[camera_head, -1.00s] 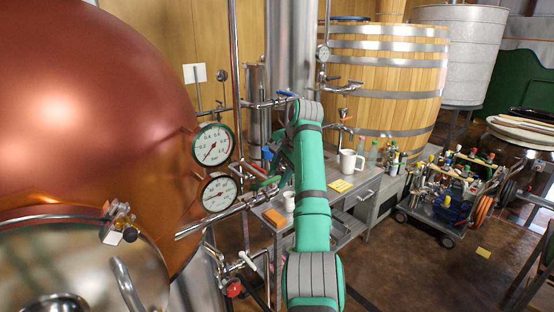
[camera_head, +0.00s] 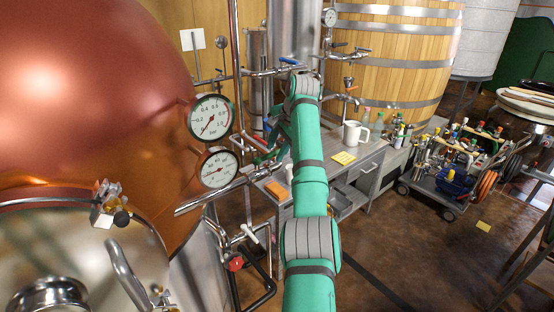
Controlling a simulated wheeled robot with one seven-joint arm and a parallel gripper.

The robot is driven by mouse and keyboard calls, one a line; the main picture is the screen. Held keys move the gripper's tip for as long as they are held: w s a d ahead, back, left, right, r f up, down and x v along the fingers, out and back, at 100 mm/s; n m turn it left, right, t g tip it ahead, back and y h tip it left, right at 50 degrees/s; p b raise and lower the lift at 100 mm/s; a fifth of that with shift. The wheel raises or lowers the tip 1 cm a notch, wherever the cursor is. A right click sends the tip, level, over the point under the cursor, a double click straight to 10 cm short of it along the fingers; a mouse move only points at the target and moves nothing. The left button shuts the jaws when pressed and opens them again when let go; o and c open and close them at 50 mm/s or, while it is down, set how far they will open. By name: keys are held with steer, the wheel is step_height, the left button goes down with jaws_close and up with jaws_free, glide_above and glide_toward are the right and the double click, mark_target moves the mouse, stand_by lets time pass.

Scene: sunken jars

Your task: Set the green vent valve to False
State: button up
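My green arm reaches up the middle of the view, bends at its top, and comes down on the left to my gripper (camera_head: 266,156). My gripper is at the pipework just right of the two pressure gauges. It is small and partly hidden by my wrist, so whether its fingers are open or shut is unclear. The green vent valve cannot be told apart from the green of my gripper and wrist there; its handle position and any contact are unclear.
A copper kettle (camera_head: 90,90) fills the left, with an upper gauge (camera_head: 211,118) and a lower gauge (camera_head: 219,168). A red valve knob (camera_head: 236,264) sits low. A workbench (camera_head: 368,168) with a white mug (camera_head: 354,133) is behind my arm.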

steer(key=shift+x, duration=1.35)
steer(key=shift+s, duration=0.1)
